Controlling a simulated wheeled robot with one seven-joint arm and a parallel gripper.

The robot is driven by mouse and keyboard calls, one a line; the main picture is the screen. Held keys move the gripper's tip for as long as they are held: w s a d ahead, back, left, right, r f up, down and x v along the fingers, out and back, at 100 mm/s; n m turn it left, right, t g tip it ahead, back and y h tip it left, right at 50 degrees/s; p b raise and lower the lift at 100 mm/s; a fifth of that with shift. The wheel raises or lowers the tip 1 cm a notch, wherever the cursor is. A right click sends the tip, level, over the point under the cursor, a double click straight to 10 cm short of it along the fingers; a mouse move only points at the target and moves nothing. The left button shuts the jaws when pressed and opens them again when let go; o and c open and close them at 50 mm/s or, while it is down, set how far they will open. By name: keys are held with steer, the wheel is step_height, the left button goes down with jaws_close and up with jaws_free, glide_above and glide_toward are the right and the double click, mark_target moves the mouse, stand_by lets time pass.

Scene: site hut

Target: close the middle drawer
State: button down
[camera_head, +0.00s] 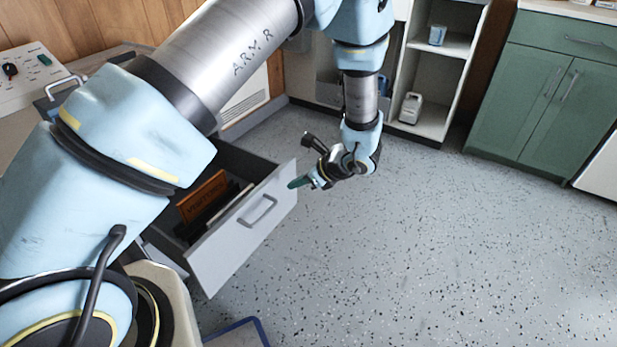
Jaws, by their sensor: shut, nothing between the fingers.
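A drawer with a pale grey front (225,252) stands pulled out, its dark inside showing. A grey bar handle (258,212) is on its front. I cannot tell for sure which drawer of the unit it is, as my arm hides most of the cabinet. An orange-brown item with lettering (203,195) and other flat things stand inside the drawer. My gripper (293,184) is shut and empty, with its green fingertips close to the upper right corner of the drawer front. I cannot tell whether they touch it.
A white open shelf unit (432,125) and a green cabinet (525,100) stand at the back right. A control panel (28,85) sits at the far left. A blue-edged item (262,330) lies at the bottom. The speckled floor (400,250) is clear on the right.

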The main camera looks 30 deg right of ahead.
mark_target(276, 181)
steer(key=shift+w+a, duration=0.5)
steer(key=shift+w, duration=0.4)
steer(key=shift+w+a, duration=0.45)
steer(key=shift+w, duration=0.4)
steer(key=shift+w, duration=0.1)
steer(key=w+a+b, duration=0.1)
steer(key=w+a, duration=0.6)
steer(key=w, duration=0.6)
steer(key=w+a, duration=0.7)
steer(key=w, duration=0.6)
steer(key=shift+a+b, duration=0.35)
